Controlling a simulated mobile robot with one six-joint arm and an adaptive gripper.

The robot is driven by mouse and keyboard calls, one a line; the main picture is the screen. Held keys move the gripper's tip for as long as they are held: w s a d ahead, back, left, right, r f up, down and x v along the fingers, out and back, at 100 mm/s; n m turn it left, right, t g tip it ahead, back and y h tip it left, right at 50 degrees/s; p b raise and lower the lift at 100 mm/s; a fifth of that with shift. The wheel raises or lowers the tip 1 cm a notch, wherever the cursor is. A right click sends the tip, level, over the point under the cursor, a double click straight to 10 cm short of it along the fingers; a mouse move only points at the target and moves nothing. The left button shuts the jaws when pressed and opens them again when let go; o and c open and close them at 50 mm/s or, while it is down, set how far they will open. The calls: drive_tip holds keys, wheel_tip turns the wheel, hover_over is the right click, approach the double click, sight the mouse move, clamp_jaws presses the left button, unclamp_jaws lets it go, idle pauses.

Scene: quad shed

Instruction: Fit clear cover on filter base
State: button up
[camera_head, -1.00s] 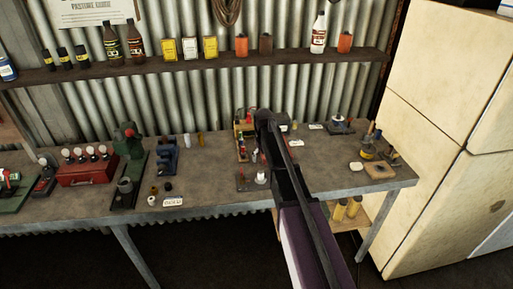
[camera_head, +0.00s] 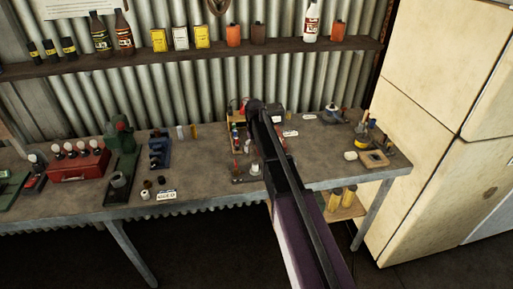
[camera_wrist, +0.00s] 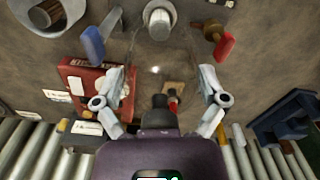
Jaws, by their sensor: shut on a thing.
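A clear cover (camera_wrist: 150,62) shows faintly as a transparent round shape between my fingers in the wrist view. My gripper (camera_wrist: 163,75) is shut on it, one finger at each side. The filter base with its white upright cylinder (camera_wrist: 160,18) stands at the top of the wrist view, ahead of the cover and apart from my fingers. A blue handle (camera_wrist: 93,45) and a red handle (camera_wrist: 224,46) flank it. In the head view the white cylinder (camera_head: 255,168) is on the bench just left of my arm; my fingers and the cover are hidden or too small there.
A red box (camera_wrist: 88,88) lies beside the left finger in the wrist view. A blue rack (camera_wrist: 285,118) is at its right, the corrugated wall along its bottom. In the head view the bench (camera_head: 205,190) has clear room left of the filter base.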

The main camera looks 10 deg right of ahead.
drive_tip(key=shift+f+b, duration=1)
drive_tip(key=shift+f, duration=0.2)
drive_tip(key=shift+f+b, duration=3.05)
idle(2.7)
drive_tip(key=o, duration=0.8)
drive_tip(key=shift+r, duration=0.15)
